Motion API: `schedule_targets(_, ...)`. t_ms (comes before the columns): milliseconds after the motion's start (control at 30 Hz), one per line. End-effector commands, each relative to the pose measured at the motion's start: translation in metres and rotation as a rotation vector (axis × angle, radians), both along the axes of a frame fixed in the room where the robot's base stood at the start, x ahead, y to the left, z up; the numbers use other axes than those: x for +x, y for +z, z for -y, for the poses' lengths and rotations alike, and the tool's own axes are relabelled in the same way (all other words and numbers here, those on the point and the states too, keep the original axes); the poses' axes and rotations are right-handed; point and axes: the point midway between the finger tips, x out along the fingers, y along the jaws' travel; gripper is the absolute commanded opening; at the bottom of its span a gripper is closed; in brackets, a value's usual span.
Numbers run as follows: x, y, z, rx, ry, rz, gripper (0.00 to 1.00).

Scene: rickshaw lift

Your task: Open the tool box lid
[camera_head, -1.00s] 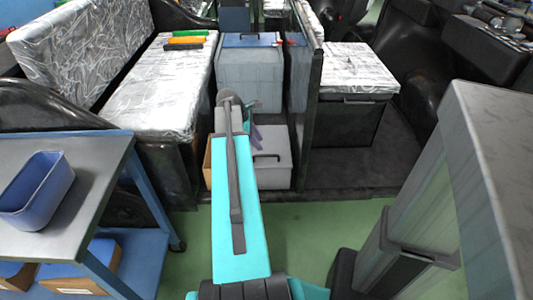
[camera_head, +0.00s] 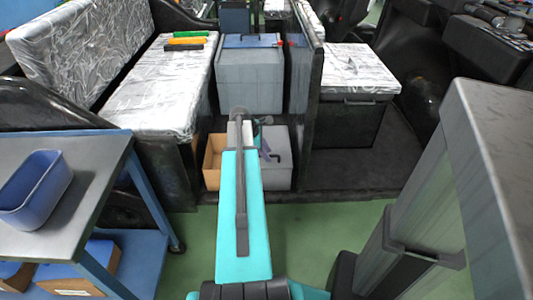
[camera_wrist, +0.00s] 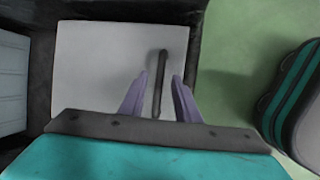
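The grey tool box (camera_head: 279,172) sits low on the vehicle floor, with its flat lid shut and a dark bar handle on top. My arm partly hides it in the head view. In the wrist view the pale lid (camera_wrist: 95,70) fills the left and middle, and the dark handle (camera_wrist: 157,95) runs up the picture. My gripper (camera_wrist: 160,76) is open, its two purple fingers on either side of the handle with a gap on each side. It appears above the lid; its exact height is unclear. In the head view my arm hides most of the gripper.
An open cardboard box (camera_head: 213,165) stands left of the tool box. A larger grey box (camera_head: 250,80) with a blue top stands behind it. A black partition (camera_head: 307,110) rises to the right. A padded bench (camera_head: 165,85) is at left, and a metal cart (camera_head: 95,165) stands nearer.

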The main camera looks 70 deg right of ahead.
Motion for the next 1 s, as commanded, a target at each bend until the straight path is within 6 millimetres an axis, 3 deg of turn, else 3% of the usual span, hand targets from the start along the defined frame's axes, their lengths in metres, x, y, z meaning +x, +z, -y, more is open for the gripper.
schedule_targets(67,0.0,0.0,0.0,0.0,0.0,0.0,0.3)
schedule_targets(267,0.0,0.0,0.0,0.0,-0.001,0.0,0.0)
schedule_targets(667,0.001,0.003,0.0,0.005,0.001,-0.002,0.0)
schedule_targets(1000,0.015,0.018,0.0,0.049,0.018,-0.016,0.0)
